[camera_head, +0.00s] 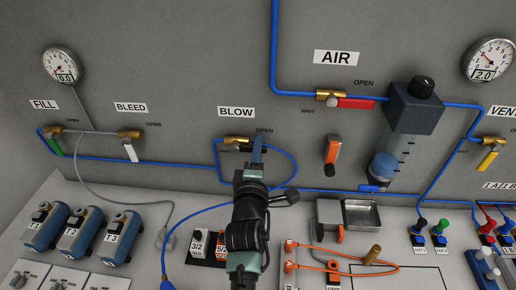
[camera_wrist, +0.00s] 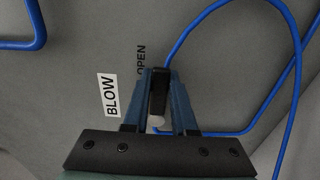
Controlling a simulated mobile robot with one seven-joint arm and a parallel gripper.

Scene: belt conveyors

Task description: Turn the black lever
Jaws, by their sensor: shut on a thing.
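The black lever (camera_wrist: 158,92) sits between the two blue fingers of my gripper (camera_wrist: 160,76) in the wrist view, beside the BLOW label (camera_wrist: 111,95). The fingers are closed around its sides. In the head view my gripper (camera_head: 257,147) is up against the panel, just right of the brass BLOW valve (camera_head: 236,140) and under the word OPEN. There the lever is mostly hidden by my gripper. A pale round end (camera_wrist: 156,121) shows below the lever in the wrist view.
Blue tubing (camera_head: 296,165) loops close to the right of my gripper. An orange lever (camera_head: 332,150) is further right on the panel. A metal tray (camera_head: 361,204) and black-and-white blocks (camera_head: 197,242) stand on the bench below.

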